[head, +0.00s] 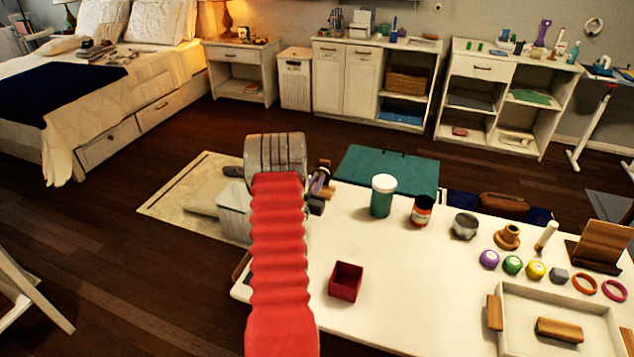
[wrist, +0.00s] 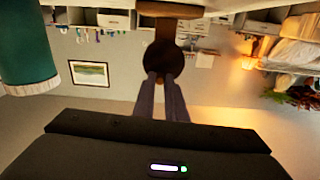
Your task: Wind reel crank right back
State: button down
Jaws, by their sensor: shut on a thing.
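In the wrist view, my gripper (wrist: 165,80) has its two dark fingers close together on a dark brown round piece (wrist: 163,60), which looks like the crank's knob. A lighter brown bar (wrist: 170,10) joins it at the top edge of the picture. In the head view, a small reel-like assembly with purple, brown and dark parts (head: 319,182) shows at the table's left back edge, just right of my arm. My arm hides part of it and the fingers there. The crank's exact angle cannot be told.
A teal jar with a white lid (head: 381,197) stands right of the reel; its side also shows in the wrist view (wrist: 25,50). A dark jar (head: 420,211) is further right. A red box (head: 346,281) lies nearer. The white table (head: 410,290) is clear around it.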

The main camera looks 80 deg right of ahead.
aim_at(327, 179)
jog(key=shift+s+m, duration=0.1)
jog(key=shift+m, duration=0.3)
jog(key=m, duration=0.4)
jog(key=s+m, duration=0.1)
jog(key=m, duration=0.2)
jog(key=shift+s+f, duration=0.1)
jog(key=shift+f, duration=0.3)
jog(key=m, duration=0.2)
jog(key=f+m, duration=0.1)
jog(key=m, duration=0.1)
jog(key=shift+s+m, duration=0.2)
jog(key=shift+m, duration=0.1)
jog(key=shift+s+f+m, duration=0.1)
jog(key=shift+f+m, duration=0.05)
jog(key=shift+m, duration=0.75)
jog(key=shift+f+m, duration=0.15)
jog(key=shift+m, duration=0.75)
jog(key=shift+f, duration=0.1)
jog(key=c, duration=2)
grip_release()
jog(key=shift+o, duration=1)
